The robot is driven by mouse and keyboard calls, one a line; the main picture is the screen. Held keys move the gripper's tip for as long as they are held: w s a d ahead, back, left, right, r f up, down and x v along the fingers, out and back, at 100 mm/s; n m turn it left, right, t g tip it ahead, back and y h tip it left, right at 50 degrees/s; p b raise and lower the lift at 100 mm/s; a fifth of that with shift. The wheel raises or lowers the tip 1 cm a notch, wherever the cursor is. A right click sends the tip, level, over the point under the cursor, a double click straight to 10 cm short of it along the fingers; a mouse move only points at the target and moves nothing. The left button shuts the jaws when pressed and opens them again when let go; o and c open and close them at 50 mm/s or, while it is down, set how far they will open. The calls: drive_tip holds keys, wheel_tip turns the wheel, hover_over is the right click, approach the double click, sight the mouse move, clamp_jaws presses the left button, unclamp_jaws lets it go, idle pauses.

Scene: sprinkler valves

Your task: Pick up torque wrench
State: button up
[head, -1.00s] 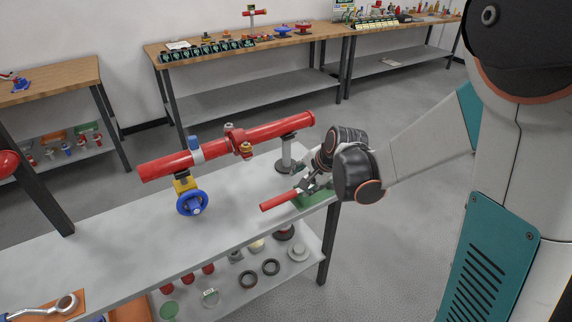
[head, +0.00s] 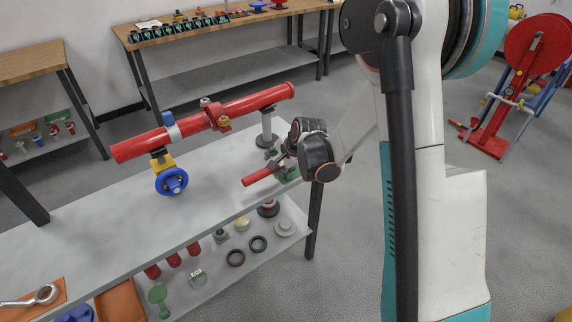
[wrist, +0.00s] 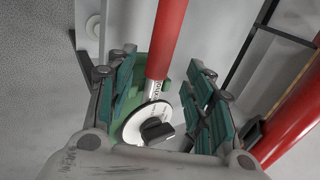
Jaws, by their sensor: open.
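The torque wrench has a red handle (head: 262,175) that points left over the grey bench top at its right end. In the wrist view the red handle (wrist: 168,40) runs up the picture from a metal neck and a round white dial head with a black knob (wrist: 155,128). A green holder (head: 289,175) lies under the wrench. My gripper (wrist: 162,95) is open, its green ribbed pads on either side of the wrench neck with gaps visible. In the head view my gripper (head: 284,163) is over the wrench's head end and hides part of it.
A red pipe (head: 200,122) on a stand (head: 267,127), with a blue valve wheel (head: 172,181), spans the bench behind the wrench. Rings and fittings lie on the lower shelf (head: 222,275). A steel tool (head: 45,294) lies at lower left. The bench middle is clear.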

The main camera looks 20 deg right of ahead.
drive_tip(key=b+x, duration=0.2)
drive_tip(key=x, duration=0.3)
drive_tip(key=shift+d+f, duration=0.1)
clamp_jaws()
